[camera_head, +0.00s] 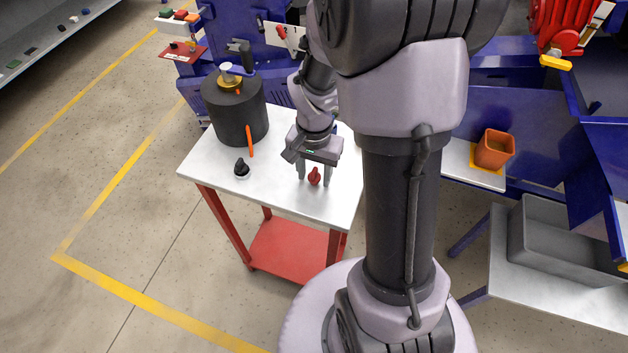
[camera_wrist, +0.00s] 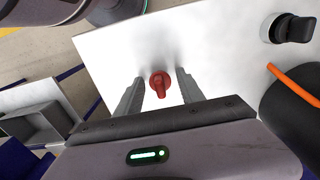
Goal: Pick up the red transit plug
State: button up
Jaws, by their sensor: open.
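The red transit plug (camera_head: 314,177) stands on the white top of a small table (camera_head: 283,197), near its front edge. It has a round base and a raised grip. My gripper (camera_head: 314,182) is over it, pointing down, with one finger on each side. In the wrist view the plug (camera_wrist: 160,84) lies between the open fingertips (camera_wrist: 160,88), with a gap on both sides. The fingers do not appear to touch it. Nothing is held.
A black plug-like knob (camera_head: 242,168) and a dark cylinder (camera_head: 236,110) with an orange strip (camera_head: 250,141) stand left of my gripper. An orange cup (camera_head: 494,149) and a grey bin (camera_head: 565,240) are at the right.

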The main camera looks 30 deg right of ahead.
jog(key=shift+f, duration=0.15)
grip_shut()
